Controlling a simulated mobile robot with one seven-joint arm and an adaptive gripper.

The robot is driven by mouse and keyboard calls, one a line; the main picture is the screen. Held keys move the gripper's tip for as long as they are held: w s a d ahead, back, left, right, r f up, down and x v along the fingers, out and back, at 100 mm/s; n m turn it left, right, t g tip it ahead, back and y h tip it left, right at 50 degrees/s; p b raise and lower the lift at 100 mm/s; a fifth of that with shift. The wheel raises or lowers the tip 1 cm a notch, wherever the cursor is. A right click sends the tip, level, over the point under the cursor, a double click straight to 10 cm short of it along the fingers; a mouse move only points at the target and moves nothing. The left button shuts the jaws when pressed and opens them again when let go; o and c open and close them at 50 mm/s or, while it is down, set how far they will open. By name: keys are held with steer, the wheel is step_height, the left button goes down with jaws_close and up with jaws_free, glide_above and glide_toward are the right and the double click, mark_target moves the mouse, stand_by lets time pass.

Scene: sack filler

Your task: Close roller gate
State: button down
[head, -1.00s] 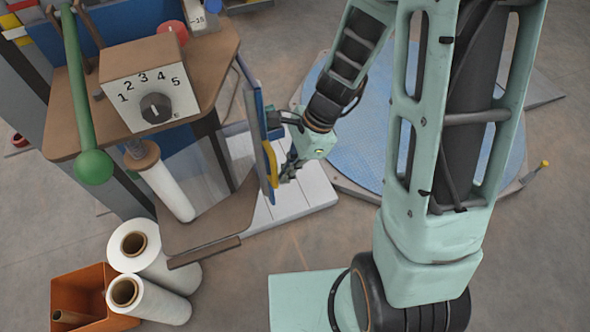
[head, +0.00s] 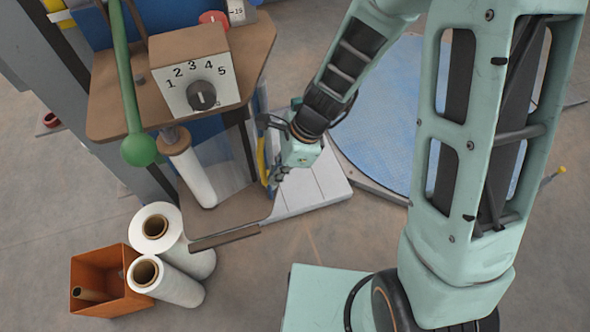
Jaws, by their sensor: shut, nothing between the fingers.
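The roller gate (head: 262,157) is a blue panel with a yellow part, seen nearly edge-on at the right side of the machine. It stands beside the film roll (head: 192,178) mounted under the brown top, and part of it is hidden by my gripper. My gripper (head: 276,180) is at the gate's outer side, with its dark fingers shut and empty. The fingers are close to the yellow part; I cannot tell whether they touch it.
A dial box (head: 190,75) and a green lever knob (head: 138,150) are on the machine. White film rolls (head: 172,280) and an orange bin (head: 100,262) stand at front left. A blue turntable (head: 385,130) lies behind my arm.

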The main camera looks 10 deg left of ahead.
mark_target(264, 171)
steer(key=shift+s+a, duration=0.2)
steer(key=shift+a, duration=0.65)
steer(key=shift+s+a, duration=0.15)
steer(key=shift+a, duration=0.65)
steer(key=shift+a+r, duration=0.1)
steer(key=shift+a, duration=0.05)
